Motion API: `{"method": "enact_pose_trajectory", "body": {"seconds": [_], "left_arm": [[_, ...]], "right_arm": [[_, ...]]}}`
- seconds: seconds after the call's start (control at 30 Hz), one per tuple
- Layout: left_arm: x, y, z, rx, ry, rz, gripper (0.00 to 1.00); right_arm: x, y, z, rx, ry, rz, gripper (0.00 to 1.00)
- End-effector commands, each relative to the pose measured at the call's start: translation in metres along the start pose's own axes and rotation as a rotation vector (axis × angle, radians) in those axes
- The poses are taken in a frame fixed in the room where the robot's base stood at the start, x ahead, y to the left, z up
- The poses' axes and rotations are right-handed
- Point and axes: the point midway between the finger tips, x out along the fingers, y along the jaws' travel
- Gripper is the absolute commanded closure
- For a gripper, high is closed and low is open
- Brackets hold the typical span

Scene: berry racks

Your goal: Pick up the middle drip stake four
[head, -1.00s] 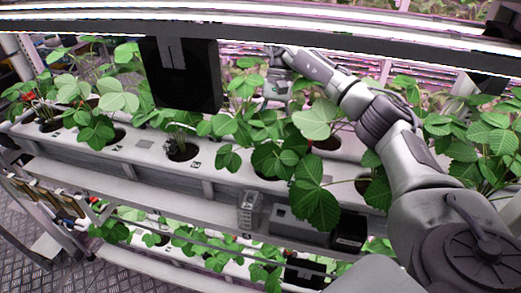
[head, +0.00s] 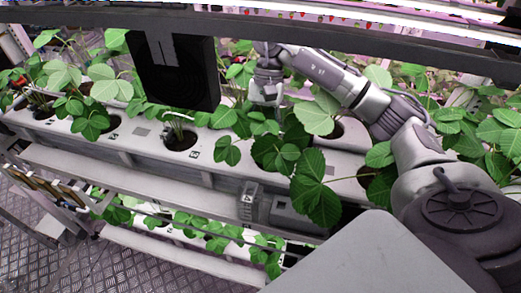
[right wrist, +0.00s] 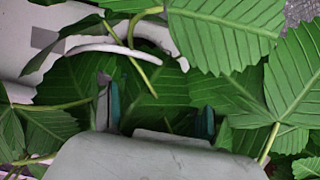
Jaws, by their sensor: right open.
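My right gripper (head: 267,97) reaches in from the right over the white planter channel (head: 140,135), among strawberry leaves behind the black panel's right side. In the right wrist view its two fingers (right wrist: 155,115) stand apart, with green leaves between and around them and no object held. I cannot make out a drip stake between the fingers; leaves cover that spot. Thin stems stand in a round planting hole (head: 180,141) left of the gripper; I cannot tell whether a stake is among them. My left gripper is not in view.
A black panel (head: 175,75) hangs in front of the plants. A bright light bar (head: 400,8) and a dark rail run above. Large leaves (head: 313,197) overhang the channel's front. A lower planter row and a metal floor (head: 150,265) lie below.

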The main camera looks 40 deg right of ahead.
Motion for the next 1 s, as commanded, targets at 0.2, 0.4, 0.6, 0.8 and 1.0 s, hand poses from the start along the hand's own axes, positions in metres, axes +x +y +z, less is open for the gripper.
{"method": "enact_pose_trajectory", "body": {"seconds": [0.2, 0.4, 0.6, 0.8, 1.0], "left_arm": [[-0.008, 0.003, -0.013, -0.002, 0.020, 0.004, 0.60], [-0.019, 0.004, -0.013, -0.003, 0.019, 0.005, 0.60], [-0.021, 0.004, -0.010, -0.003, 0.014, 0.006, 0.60], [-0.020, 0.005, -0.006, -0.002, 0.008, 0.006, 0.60], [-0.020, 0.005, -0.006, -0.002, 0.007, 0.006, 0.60]], "right_arm": [[0.012, 0.001, 0.006, 0.001, -0.004, 0.003, 0.44], [0.041, 0.001, 0.007, 0.001, -0.003, 0.004, 0.44], [0.053, 0.001, 0.005, 0.000, -0.001, 0.001, 0.44], [0.053, 0.000, 0.005, 0.000, 0.000, 0.001, 0.52], [0.053, 0.000, 0.005, 0.000, -0.001, 0.001, 0.85]]}}
